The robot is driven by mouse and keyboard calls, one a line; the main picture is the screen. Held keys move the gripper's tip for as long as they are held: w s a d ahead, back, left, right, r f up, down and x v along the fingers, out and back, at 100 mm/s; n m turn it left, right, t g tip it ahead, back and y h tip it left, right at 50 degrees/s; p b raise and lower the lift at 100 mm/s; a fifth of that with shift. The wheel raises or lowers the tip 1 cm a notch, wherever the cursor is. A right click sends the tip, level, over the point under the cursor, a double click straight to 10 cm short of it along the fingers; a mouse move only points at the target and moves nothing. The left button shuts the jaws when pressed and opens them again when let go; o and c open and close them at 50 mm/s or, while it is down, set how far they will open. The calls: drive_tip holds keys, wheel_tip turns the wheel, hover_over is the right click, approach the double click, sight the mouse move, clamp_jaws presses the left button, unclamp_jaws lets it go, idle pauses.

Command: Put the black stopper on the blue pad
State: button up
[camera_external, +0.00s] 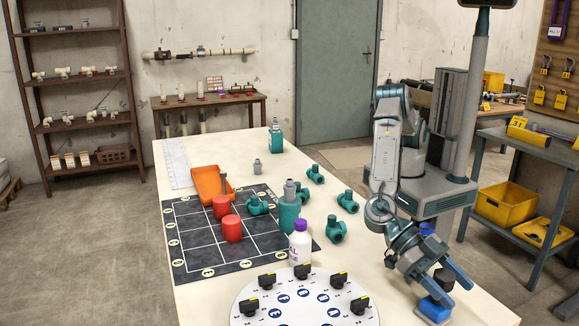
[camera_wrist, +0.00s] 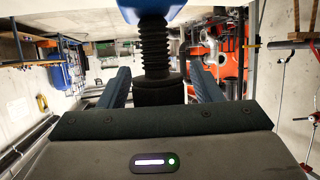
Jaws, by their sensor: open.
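The black stopper (camera_external: 444,279) is between the fingers of my gripper (camera_external: 445,284) at the front right of the table. In the wrist view the stopper (camera_wrist: 155,60) has a ribbed part and a wide smooth part, with gaps to the fingers (camera_wrist: 160,88) on both sides. My gripper is open around it, not closed on it. The blue pad (camera_external: 434,311) lies just below the gripper near the table's front right edge. A blue surface at the ribbed end of the stopper in the wrist view looks like the pad (camera_wrist: 150,12). The stopper appears to meet it; exact contact is hard to tell.
A round white plate (camera_external: 305,312) with several black knobs stands to the left. Teal fittings (camera_external: 336,229), a white bottle (camera_external: 300,243), red cylinders (camera_external: 232,229) and an orange tray (camera_external: 208,184) lie further left. A blue cylindrical thing (camera_external: 427,229) stands behind the wrist.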

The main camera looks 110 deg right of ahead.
drive_tip(key=v, duration=1.1)
drive_tip(key=shift+d+b, duration=0.25)
drive_tip(key=shift+b, duration=0.2)
drive_tip(key=shift+w, duration=0.1)
drive_tip(key=w+d+r+m+t, duration=0.5)
drive_tip(key=w+d+r+t, duration=0.4)
drive_tip(key=w+d+r, duration=0.15)
drive_tip(key=d+r+m+t+h, duration=0.2)
drive_tip(key=d+m+t+h, duration=0.15)
drive_tip(key=d, duration=0.75)
drive_tip(key=d+r+m+t+h, duration=0.25)
drive_tip(key=d+m+h, duration=0.2)
drive_tip(key=d, duration=0.65)
drive_tip(key=s+d+f+m+g+h, duration=0.1)
drive_tip(key=s+d+m+g+h, duration=0.35)
drive_tip(key=s+d, duration=0.75)
drive_tip(key=s+d+f+m+g, duration=0.2)
drive_tip(key=s+d+f, duration=0.1)
drive_tip(key=s, duration=0.6)
drive_tip(key=s+d+f+m+g, duration=0.1)
drive_tip(key=s+d+f+g, duration=0.1)
drive_tip(key=s, duration=0.8)
drive_tip(key=shift+s+d+f+m, duration=0.2)
drive_tip(key=shift+d+f+m, duration=0.25)
drive_tip(key=shift+d, duration=0.55)
